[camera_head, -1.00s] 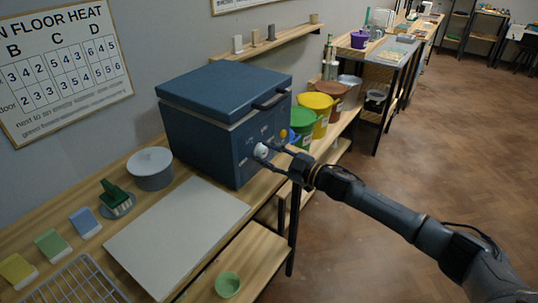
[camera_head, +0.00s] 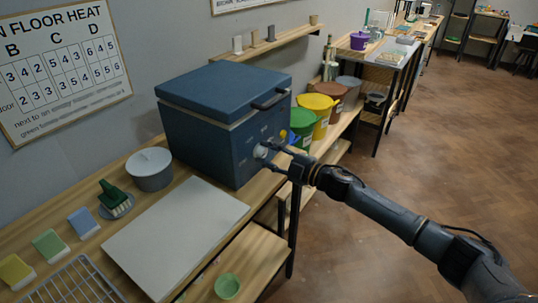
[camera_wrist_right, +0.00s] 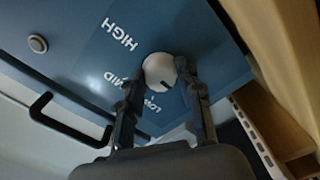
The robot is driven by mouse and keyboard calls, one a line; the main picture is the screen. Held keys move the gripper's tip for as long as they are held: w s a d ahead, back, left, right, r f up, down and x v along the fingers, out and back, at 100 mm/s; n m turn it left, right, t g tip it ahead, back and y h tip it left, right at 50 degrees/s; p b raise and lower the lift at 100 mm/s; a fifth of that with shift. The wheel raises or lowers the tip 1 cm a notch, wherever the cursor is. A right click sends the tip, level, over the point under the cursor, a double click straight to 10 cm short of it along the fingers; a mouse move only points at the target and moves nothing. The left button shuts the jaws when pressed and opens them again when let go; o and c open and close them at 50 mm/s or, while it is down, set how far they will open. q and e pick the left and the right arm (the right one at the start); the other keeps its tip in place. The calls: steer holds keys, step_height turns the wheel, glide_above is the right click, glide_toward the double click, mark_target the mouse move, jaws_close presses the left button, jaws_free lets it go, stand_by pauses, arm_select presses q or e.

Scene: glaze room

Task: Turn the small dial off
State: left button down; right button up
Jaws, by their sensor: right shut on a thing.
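A blue kiln-like box (camera_head: 206,137) with a lid and dark handle stands on the wooden bench. On its front is a round white dial (camera_head: 261,152), which also shows in the right wrist view (camera_wrist_right: 158,70). My right gripper (camera_head: 268,154) is shut on the dial, one finger on each side of it, as the right wrist view (camera_wrist_right: 157,78) shows. The labels HIGH, MID and LOW are printed beside the dial, LOW partly covered by a finger. A dark mark shows on the dial's edge, on the gripper side. My left gripper is out of view.
A grey board (camera_head: 175,236), a lidded grey pot (camera_head: 150,169), a green brush (camera_head: 113,196) and a wire rack (camera_head: 72,287) are on the bench. Green (camera_head: 303,125) and yellow (camera_head: 320,112) buckets stand right of the box. Open floor lies to the right.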

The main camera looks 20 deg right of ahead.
steer(key=shift+w+r, duration=0.1)
steer(key=shift+r, duration=0.3)
steer(key=o, duration=1.1)
steer(key=shift+o, duration=0.3)
steer(key=shift+w+a+f, duration=0.15)
steer(key=shift+a+f, duration=0.05)
steer(key=shift+f, duration=0.1)
steer(key=shift+s+d+f, duration=0.1)
steer(key=shift+s+d, duration=0.2)
steer(key=shift+s, duration=0.05)
steer(key=v, duration=1.1)
